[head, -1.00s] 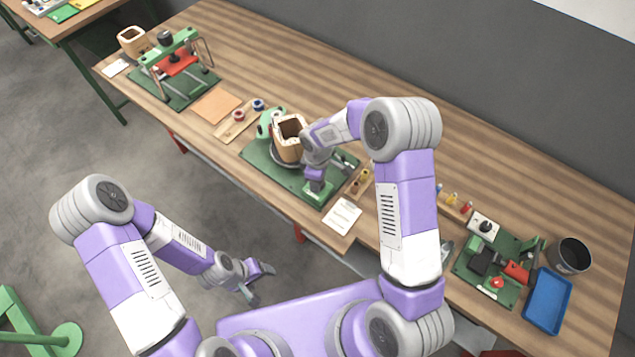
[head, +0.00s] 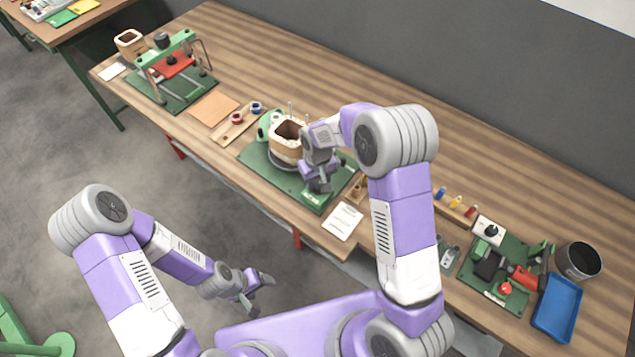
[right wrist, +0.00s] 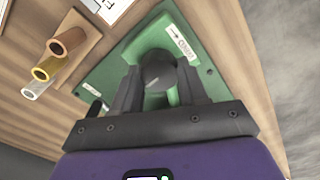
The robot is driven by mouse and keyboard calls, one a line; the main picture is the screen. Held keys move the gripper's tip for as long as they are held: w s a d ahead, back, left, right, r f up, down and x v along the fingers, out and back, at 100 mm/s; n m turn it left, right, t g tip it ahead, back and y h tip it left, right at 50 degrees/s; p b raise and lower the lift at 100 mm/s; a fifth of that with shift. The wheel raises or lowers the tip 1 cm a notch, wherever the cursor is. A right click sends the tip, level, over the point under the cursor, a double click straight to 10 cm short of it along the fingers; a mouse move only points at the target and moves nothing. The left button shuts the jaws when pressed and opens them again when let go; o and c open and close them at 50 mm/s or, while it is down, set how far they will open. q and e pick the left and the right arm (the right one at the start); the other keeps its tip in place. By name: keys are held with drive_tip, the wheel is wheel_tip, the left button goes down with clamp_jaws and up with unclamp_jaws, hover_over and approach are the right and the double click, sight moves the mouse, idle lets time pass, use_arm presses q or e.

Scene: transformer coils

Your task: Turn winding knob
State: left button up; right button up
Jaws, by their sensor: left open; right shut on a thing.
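The winding station is a green base (head: 270,170) on the bench with a square wooden coil former (head: 287,142) on a round turntable. My right gripper (head: 318,186) is at the right end of this base, close to the former. In the right wrist view a dark rounded knob (right wrist: 160,72) sits between the two fingers of my right gripper (right wrist: 160,90), which is shut on it. The green base (right wrist: 205,75) lies beneath it with a white arrow label. My left gripper (head: 254,293) is open and empty, away from the bench over the floor.
A green press with a red plate (head: 172,66) stands at the far left. A rack of spools (head: 237,125) is beside the station, with a paper card (head: 342,221) in front. A blue tray (head: 558,308) and black bin (head: 578,260) are at the right.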

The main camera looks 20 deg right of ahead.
sight(318, 183)
drive_tip(key=shift+m, duration=0.9)
drive_tip(key=o, duration=1.1)
drive_tip(key=shift+c, duration=0.2)
wheel_tip(318, 183, up, 8)
drive_tip(key=shift+f+p, duration=0.15)
drive_tip(key=shift+p, duration=0.2)
